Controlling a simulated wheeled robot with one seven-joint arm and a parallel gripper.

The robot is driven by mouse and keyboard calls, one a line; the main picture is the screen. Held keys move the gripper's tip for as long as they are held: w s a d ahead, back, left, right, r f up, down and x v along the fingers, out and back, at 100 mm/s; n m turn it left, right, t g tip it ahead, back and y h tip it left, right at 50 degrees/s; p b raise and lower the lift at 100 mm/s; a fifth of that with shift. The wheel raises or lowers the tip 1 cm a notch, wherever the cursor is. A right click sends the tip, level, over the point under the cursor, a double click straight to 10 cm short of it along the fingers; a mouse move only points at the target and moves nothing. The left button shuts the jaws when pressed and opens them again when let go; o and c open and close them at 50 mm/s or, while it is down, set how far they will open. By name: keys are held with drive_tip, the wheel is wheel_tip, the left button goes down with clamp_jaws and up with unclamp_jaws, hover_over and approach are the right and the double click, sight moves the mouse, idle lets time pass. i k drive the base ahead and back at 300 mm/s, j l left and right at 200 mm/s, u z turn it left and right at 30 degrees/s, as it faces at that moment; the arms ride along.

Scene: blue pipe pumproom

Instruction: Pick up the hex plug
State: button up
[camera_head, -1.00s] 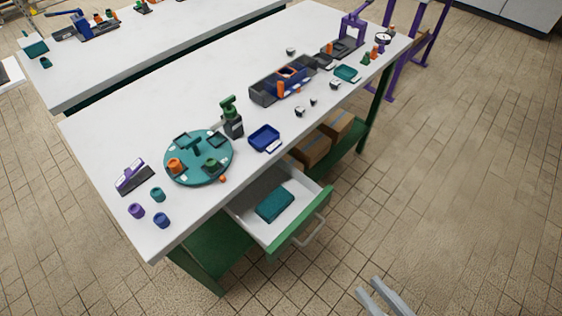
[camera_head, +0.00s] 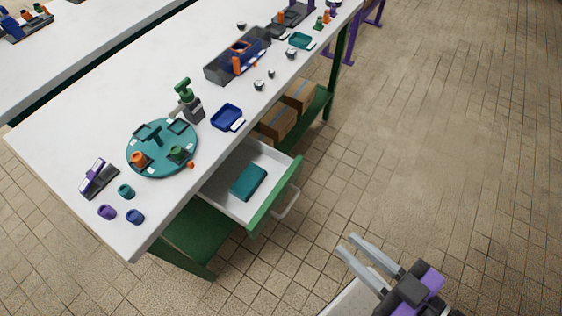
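I cannot tell for sure which piece is the hex plug. Small dark-and-white pieces lie on the white bench, one near its front edge (camera_head: 259,85), one beside it (camera_head: 271,73) and one at the back (camera_head: 242,25). A small orange piece (camera_head: 191,165) lies at the rim of the teal round plate (camera_head: 133,168). Their shapes are too small to read. My gripper (camera_head: 347,244) is at the bottom right, over the floor and away from the bench. Its two grey fingers are apart with nothing visible between them.
The white bench (camera_head: 60,125) has an open drawer (camera_head: 222,196) holding a teal block (camera_head: 249,182). A blue tray (camera_head: 227,117), a green-topped tool (camera_head: 188,100), a dark box (camera_head: 220,68) and several coloured cups stand on top. The tiled floor at right is clear.

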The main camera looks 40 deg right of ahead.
sight(290, 54)
drive_tip(key=i+l+z, duration=0.1)
drive_tip(key=z, duration=0.3)
drive_tip(key=i+z, duration=0.45)
drive_tip(key=z, duration=0.3)
